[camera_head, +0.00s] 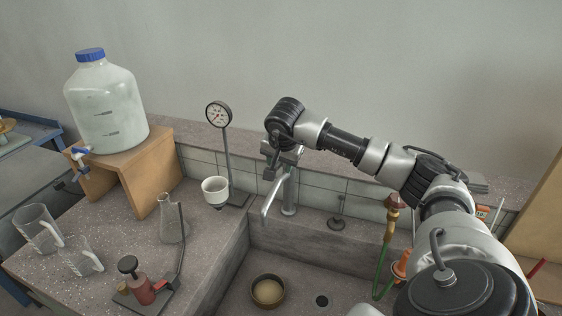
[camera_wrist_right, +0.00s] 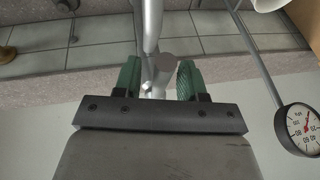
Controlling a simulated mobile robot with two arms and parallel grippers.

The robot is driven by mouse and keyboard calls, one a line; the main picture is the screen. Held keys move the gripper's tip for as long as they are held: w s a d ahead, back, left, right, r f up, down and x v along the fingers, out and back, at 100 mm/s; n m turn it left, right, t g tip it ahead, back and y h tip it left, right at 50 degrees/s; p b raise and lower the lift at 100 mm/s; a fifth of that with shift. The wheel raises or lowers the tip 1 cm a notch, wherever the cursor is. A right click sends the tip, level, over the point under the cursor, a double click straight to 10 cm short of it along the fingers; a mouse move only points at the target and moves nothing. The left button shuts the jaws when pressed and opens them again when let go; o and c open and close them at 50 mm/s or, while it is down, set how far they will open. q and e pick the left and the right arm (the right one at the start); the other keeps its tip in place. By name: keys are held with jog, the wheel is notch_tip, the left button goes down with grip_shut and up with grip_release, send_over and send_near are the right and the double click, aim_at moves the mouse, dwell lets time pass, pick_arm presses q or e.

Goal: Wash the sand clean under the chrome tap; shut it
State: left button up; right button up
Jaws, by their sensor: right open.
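The chrome tap (camera_head: 289,192) stands at the back of the sink, its spout slanting down to the front left. I see no clear water stream below the spout. A round dish of pale sand (camera_head: 268,291) sits on the sink floor, below and in front of the spout. My right gripper (camera_head: 277,165) is at the top of the tap, pointing down. In the right wrist view its green-padded fingers (camera_wrist_right: 159,78) are apart, with chrome tap parts (camera_wrist_right: 150,45) showing between them. I cannot tell if they touch. My left gripper is not in view.
The sink drain (camera_head: 322,300) is right of the dish. A pressure gauge (camera_head: 218,115) on a stand and a white cup (camera_head: 215,190) are left of the tap. A flask (camera_head: 171,222), beakers and a large jug (camera_head: 106,108) occupy the left bench. A green hose (camera_head: 384,262) hangs at right.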

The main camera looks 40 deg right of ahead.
jog(key=b+v, duration=0.1)
jog(key=v, duration=1)
jog(key=shift+f, duration=0.1)
